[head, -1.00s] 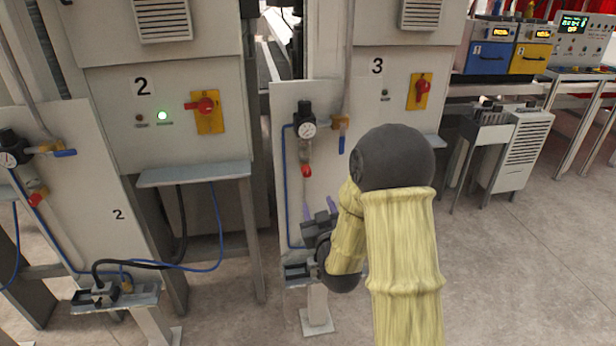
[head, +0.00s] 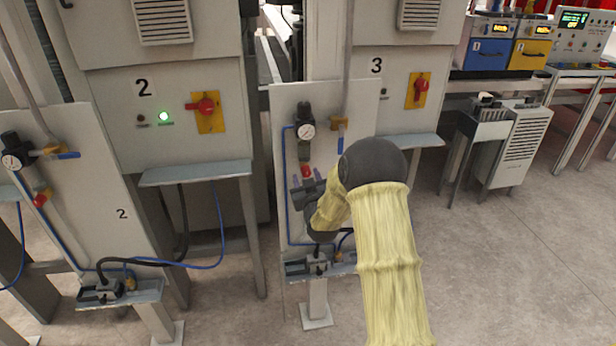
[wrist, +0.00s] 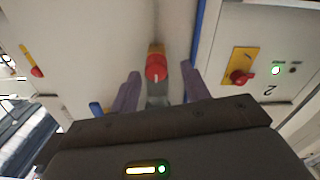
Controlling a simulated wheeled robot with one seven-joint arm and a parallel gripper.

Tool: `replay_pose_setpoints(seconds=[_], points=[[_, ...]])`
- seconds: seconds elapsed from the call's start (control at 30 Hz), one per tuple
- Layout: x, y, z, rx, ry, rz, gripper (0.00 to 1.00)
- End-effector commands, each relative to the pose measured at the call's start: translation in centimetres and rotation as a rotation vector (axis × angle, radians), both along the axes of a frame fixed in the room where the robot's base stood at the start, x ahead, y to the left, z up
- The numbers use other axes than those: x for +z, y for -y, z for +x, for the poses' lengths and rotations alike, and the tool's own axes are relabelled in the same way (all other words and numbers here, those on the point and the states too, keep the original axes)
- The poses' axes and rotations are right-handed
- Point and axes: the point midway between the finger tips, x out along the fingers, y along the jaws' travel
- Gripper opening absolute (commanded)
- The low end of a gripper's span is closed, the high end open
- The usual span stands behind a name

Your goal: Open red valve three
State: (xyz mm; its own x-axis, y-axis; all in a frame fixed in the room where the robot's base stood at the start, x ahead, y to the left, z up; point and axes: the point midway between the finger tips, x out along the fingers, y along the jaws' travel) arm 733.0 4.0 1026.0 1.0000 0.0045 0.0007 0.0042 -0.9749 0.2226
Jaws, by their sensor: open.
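The red valve of panel three (head: 306,172) is a small red knob below the round gauge on the panel under cabinet 3. In the wrist view the red knob (wrist: 156,68) with a brass body behind it lies beyond and between my two purple fingertips. My gripper (head: 306,180) is open and empty, just in front of and slightly below the knob. The fingers also show in the wrist view (wrist: 160,88). They appear apart from the knob; the exact gap is hard to tell.
The gauge (head: 306,131) and a brass valve (head: 340,123) sit above the knob. A blue hose (head: 287,190) runs down the panel's left side. A small shelf with a black fitting (head: 318,266) is below. A red switch (head: 421,86) is on cabinet 3. Open floor lies right.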

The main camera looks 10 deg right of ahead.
Motion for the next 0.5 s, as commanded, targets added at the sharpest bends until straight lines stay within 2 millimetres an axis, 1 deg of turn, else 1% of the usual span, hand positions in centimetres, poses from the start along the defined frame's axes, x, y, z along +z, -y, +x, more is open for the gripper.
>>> replay_pose_setpoints(seconds=[0.27,0.3,0.37,0.5], points=[[-0.06,0.51,0.18,-0.007,-0.002,-0.001,0.47],[-0.05,0.53,0.18,-0.007,-0.001,-0.001,0.45],[-0.05,0.54,0.18,-0.007,-0.001,-0.001,0.33],[-0.04,0.54,0.17,-0.007,-0.001,-0.001,0.05]])
